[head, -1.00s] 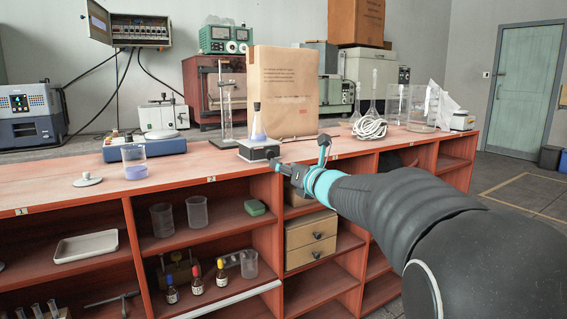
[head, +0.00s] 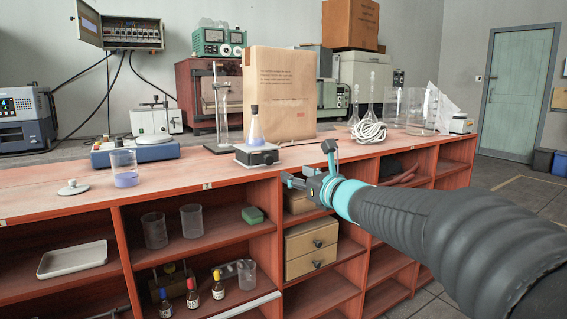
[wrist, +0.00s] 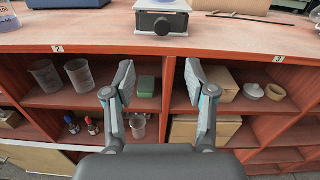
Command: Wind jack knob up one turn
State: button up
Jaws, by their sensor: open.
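The lab jack (head: 250,158) is a low grey-white stand near the front edge of the red bench. It bears a stoppered conical flask (head: 254,130) with pale violet liquid. Its dark knob (head: 268,158) faces the front; in the wrist view the knob (wrist: 162,27) is at top centre under the jack's plate. My gripper (wrist: 160,78) is open and empty, with its fingers spread either side of the picture's middle. The knob lies beyond and above the fingertips in that view, apart from them. In the head view my gripper (head: 287,180) is in front of the bench edge, below and right of the jack.
A beaker (head: 124,170) and a hotplate (head: 135,152) stand left of the jack. Shelves below the bench (wrist: 60,47) edge hold beakers and bottles.

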aim_at(270, 161)
jog(key=p+x, duration=0.2)
jog(key=x, duration=1.1)
jog(key=shift+w+a+p, duration=0.1)
jog(key=shift+w+p, duration=0.25)
jog(key=shift+p, duration=0.05)
grip_shut()
